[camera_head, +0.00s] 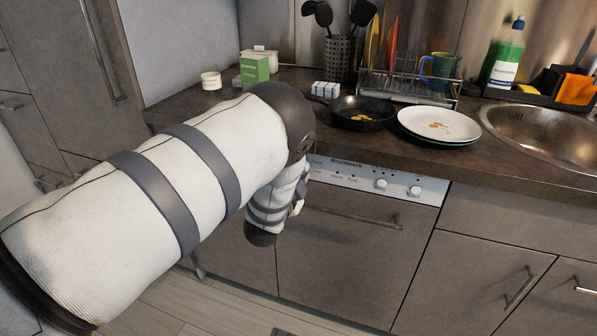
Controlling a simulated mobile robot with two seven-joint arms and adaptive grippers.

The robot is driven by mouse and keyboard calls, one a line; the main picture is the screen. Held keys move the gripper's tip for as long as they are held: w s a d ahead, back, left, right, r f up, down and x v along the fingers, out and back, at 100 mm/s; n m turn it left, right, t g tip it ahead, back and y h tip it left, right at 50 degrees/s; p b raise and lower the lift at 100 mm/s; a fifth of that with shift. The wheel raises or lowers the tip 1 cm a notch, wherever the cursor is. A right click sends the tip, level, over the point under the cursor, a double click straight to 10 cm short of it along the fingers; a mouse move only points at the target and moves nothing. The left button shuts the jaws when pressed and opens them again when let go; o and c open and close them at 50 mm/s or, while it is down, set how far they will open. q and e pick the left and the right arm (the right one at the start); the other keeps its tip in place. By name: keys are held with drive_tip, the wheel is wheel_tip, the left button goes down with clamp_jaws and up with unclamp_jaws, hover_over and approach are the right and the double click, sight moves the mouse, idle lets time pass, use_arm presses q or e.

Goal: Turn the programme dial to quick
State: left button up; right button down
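The dishwasher (338,250) is under the counter, with a light control panel (350,180) along its top edge. Two round white knobs, a left knob (381,184) and a right knob (415,192), show on the right part of the panel. Small lettering is on the panel, too small to read surely, and I cannot tell which knob is the programme dial. My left arm comes in from the left and covers the panel's left end. My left gripper (298,207) shows only as a small part beside the wrist, near that end; its fingers are mostly hidden. My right gripper is not in view.
The dishwasher handle (352,215) runs below the panel. On the counter above are a frying pan (361,112), stacked plates (438,124), a dish rack (410,85), a green box (254,70) and a sink (545,130). The space before the panel's right part is clear.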

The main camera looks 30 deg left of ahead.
use_arm(q)
drive_tip(key=shift+m, duration=0.5)
drive_tip(key=o, duration=1.2)
drive_tip(key=shift+c, duration=0.2)
